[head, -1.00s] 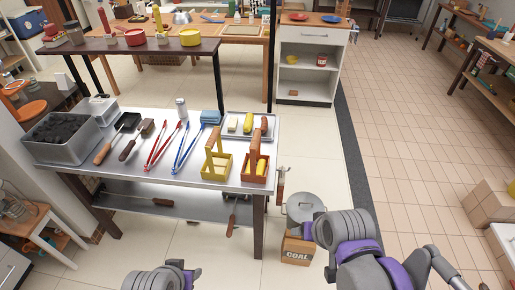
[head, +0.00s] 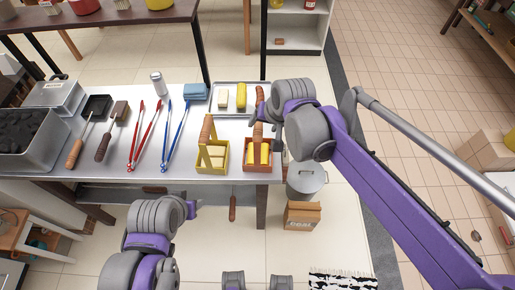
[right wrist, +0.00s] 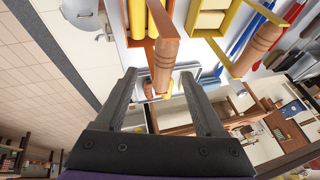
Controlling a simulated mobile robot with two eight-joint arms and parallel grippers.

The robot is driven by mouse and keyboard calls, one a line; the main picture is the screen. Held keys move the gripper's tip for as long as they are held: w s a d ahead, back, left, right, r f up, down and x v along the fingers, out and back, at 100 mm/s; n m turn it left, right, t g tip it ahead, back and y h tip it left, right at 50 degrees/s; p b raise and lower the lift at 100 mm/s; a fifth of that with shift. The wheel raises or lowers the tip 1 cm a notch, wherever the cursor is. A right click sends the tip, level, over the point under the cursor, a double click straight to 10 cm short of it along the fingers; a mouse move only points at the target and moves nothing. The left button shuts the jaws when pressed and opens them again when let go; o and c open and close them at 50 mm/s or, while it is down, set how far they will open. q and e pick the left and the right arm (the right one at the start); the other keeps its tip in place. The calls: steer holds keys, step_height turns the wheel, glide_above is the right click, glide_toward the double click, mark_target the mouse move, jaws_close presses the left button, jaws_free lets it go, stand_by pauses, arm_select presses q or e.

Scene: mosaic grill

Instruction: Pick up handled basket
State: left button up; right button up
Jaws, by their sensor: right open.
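Two handled baskets stand near the right front of the steel table. The orange-red basket (head: 249,166) holds yellow pieces and has a wooden handle (head: 257,133). The yellow basket (head: 203,164) stands to its left, holds pale pieces and has a similar handle. My right gripper (head: 262,118) is at the orange-red basket's handle. In the right wrist view my right gripper (right wrist: 158,75) is open, with that wooden handle (right wrist: 165,62) showing between its fingers; contact cannot be told. My left gripper (head: 193,209) is in front of the table, its fingers unclear.
Red tongs (head: 146,135), blue tongs (head: 175,135), brushes and a charcoal bin (head: 50,150) lie to the left. A tray (head: 213,103) with food is behind the baskets. A coal box (head: 302,216) and a lidded pot (head: 306,180) stand on the floor at right.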

steer(key=shift+x, duration=1.2)
steer(key=x, duration=0.6)
steer(key=shift+s+a, duration=0.1)
steer(key=shift+a, duration=0.2)
steer(key=shift+r, duration=0.1)
steer(key=shift+f, duration=0.25)
jaws_close()
stand_by(0.5)
